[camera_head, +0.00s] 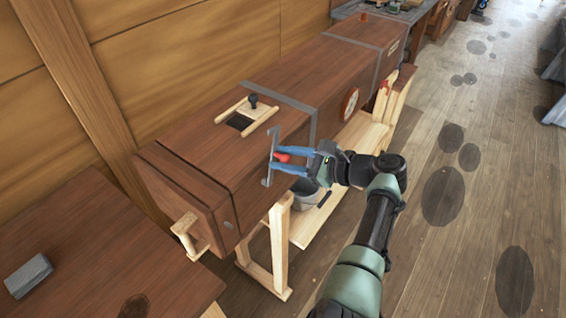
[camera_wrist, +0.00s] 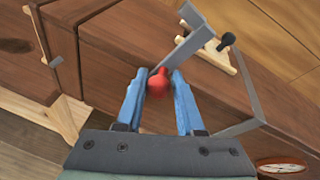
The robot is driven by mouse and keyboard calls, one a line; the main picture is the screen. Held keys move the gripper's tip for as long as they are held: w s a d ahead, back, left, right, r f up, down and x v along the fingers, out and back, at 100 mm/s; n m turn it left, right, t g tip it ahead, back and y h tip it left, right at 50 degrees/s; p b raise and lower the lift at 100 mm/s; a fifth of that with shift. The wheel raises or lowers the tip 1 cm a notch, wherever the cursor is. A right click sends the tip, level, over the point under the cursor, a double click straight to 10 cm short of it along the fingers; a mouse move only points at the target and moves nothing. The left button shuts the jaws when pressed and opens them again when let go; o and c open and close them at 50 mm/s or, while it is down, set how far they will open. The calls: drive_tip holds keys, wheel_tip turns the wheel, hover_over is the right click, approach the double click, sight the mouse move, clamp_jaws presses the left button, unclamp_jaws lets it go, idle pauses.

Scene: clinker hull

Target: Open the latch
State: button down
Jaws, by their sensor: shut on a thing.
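The latch looks like a grey metal bar (camera_head: 270,158) with a red knob (camera_head: 283,158), at the near upper edge of the long brown wooden box (camera_head: 215,120). In the wrist view the red knob (camera_wrist: 158,86) sits between the blue fingertips, and the grey bar (camera_wrist: 183,50) slants up and right from behind it. My gripper (camera_head: 278,158) reaches in from the right and is shut on the red knob. The fingers hide part of the bar, so I cannot tell how the bar seats on the box.
A small sliding hatch with a black knob (camera_head: 253,100) lies between pale rails on the box top. A round dial (camera_head: 350,104) is on the box's side. Pale wooden trestle legs (camera_head: 280,235) and a bucket (camera_head: 306,192) stand below. The floor at right is open.

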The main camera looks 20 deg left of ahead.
drive_tip(key=shift+w+d+m+b, duration=0.1)
drive_tip(key=shift+w+m+b, duration=0.2)
drive_tip(key=shift+w, duration=0.05)
drive_tip(key=shift+r, duration=0.1)
drive_tip(key=c, duration=0.8)
unclamp_jaws()
drive_tip(key=shift+o, duration=1.1)
drive_tip(key=b+v, duration=0.2)
drive_tip(key=v, duration=1.1)
drive_tip(key=shift+w, duration=0.15)
